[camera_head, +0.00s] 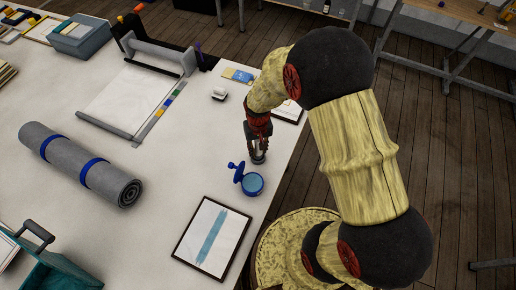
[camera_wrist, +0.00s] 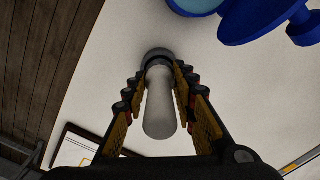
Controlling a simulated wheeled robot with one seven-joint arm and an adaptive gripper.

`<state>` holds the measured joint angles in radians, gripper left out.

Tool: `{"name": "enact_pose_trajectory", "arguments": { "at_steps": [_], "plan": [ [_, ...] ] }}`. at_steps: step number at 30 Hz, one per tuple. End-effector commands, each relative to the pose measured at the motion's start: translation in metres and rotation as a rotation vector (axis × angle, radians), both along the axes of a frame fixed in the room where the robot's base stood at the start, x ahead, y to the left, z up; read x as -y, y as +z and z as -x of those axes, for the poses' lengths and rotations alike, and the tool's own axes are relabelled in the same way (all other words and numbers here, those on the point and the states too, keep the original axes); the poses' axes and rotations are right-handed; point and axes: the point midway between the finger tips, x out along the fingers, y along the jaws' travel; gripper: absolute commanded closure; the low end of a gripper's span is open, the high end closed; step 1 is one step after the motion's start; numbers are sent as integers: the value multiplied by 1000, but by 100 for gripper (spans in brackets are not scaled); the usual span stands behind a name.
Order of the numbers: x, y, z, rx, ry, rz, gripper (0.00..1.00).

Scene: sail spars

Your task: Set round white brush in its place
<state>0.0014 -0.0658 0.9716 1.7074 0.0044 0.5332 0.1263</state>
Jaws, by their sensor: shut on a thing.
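My gripper (camera_head: 258,154) is over the white table (camera_head: 180,170) near its right edge. In the wrist view my gripper (camera_wrist: 161,72) is shut on the round white brush (camera_wrist: 159,103), a pale cylinder with a dark round end between the fingertips. The fingers hide part of its sides. In the head view the brush is mostly hidden by the fingers. I cannot tell whether its far end touches the table. No place for the brush can be made out for certain.
A blue round dish (camera_head: 253,185) with a knobbed blue part stands just in front of my gripper. A framed picture (camera_head: 212,237) lies nearer; another frame (camera_head: 288,111) lies behind. A grey roll (camera_head: 80,165) is at left. The table between them is clear.

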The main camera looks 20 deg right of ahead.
Motion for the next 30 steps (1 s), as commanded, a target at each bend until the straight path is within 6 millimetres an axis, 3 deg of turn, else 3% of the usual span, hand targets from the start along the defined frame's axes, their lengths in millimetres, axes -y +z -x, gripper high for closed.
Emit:
{"name": "enact_pose_trajectory", "arguments": {
  "at_steps": [26,27,30],
  "plan": [
    [0,-22,0,0,0,0,100],
    [0,-21,0,0,0,0,72],
    [0,-21,0,0,0,0,67]
  ]
}}
